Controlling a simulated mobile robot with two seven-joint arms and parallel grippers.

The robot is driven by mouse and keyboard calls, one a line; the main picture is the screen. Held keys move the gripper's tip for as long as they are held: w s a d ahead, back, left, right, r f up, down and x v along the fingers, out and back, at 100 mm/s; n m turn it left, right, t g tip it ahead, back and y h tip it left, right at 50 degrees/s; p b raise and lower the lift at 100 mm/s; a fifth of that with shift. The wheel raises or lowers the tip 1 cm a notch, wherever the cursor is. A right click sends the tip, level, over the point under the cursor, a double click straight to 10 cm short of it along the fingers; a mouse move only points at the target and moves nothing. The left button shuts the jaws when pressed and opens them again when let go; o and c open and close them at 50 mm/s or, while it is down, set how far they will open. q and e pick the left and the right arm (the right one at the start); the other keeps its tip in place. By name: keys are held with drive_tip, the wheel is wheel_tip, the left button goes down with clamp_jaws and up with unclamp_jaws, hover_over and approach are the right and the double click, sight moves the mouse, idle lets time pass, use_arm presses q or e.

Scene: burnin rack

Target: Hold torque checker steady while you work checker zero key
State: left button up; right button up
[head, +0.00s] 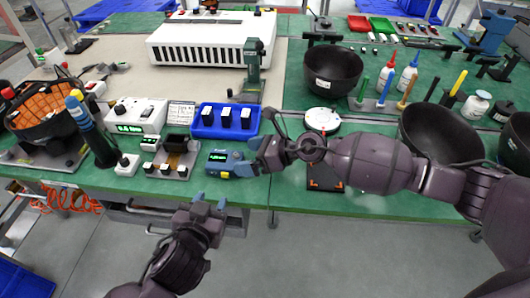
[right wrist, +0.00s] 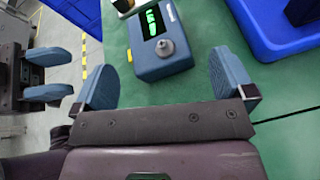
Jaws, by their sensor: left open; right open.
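The torque checker (head: 217,159) is a small blue-grey box with a lit green display, lying on the green bench near its front edge. In the right wrist view the checker (right wrist: 160,62) shows a grey round knob (right wrist: 166,47) on top. I cannot make out which part is the zero key. My right gripper (head: 249,157) is open just right of the checker; its fingers (right wrist: 168,85) stand apart with nothing between the tips. My left gripper (head: 210,201) is open and empty, in front of the bench edge and apart from the checker. It also shows in the right wrist view (right wrist: 47,75).
A blue tray (head: 228,134) with dark blocks stands behind the checker. A small fixture (head: 180,172) stands to its left. A dark flat pad (head: 324,183) lies right, below my right arm. Black bowls (head: 334,72) stand further right. The floor before the bench is clear.

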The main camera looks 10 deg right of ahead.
sight(238, 157)
drive_tip(key=shift+x, duration=1.7)
drive_tip(key=c, duration=1)
drive_tip(key=shift+o, duration=0.2)
drive_tip(key=shift+d, duration=0.1)
